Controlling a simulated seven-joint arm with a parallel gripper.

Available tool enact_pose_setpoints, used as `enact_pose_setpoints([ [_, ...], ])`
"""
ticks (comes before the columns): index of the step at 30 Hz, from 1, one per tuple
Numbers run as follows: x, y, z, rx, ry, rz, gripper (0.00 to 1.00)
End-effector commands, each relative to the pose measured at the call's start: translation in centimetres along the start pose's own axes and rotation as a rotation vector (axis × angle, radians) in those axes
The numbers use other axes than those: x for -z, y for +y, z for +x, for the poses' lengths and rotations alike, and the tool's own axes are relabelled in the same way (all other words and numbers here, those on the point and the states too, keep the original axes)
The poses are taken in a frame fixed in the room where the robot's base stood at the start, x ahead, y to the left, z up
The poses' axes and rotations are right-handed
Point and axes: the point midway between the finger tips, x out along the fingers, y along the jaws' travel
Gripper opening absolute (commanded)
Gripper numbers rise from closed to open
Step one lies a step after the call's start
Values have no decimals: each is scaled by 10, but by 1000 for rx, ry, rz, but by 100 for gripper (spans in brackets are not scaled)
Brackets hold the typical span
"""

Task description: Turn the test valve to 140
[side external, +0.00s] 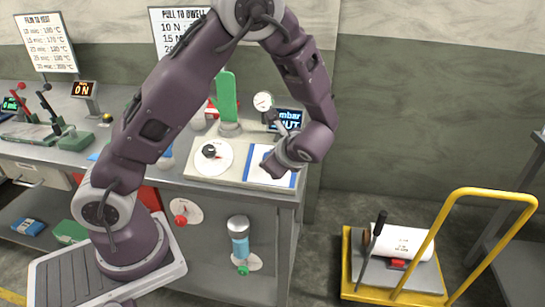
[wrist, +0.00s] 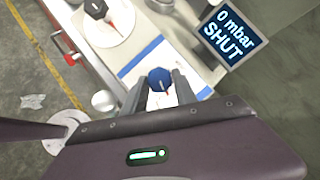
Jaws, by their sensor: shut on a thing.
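The display (wrist: 229,30) reads "0 mbar SHUT"; it also stands behind the bench top in the side view (side external: 288,121). A blue knob (wrist: 160,79), apparently the test valve, sits over a white panel with blue side bands (wrist: 140,58). A bit of red and white shows just below the knob, but its angle cannot be read. My gripper (wrist: 160,77) points down and is shut on the blue knob, one finger at each side. In the side view my gripper (side external: 274,166) is at the panel and hides the knob.
A black knob on a white dial (side external: 212,157) is left of the panel. A green upright block (side external: 227,97) and a round gauge (side external: 263,101) stand behind. A yellow cart (side external: 348,275) with a white roll (side external: 400,241) is on the floor at right.

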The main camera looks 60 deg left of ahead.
Motion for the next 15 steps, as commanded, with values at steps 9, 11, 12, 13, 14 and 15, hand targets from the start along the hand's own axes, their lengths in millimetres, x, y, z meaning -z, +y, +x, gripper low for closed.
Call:
enact_pose_setpoints([
  [9,0,3,0,141,-1,250,0],
  [11,-1,3,0,165,0,290,0],
  [12,-1,3,0,179,0,316,0],
  [13,-1,3,0,189,0,334,0],
  [14,-1,3,0,199,0,352,0],
  [15,-1,4,0,211,0,374,0],
])
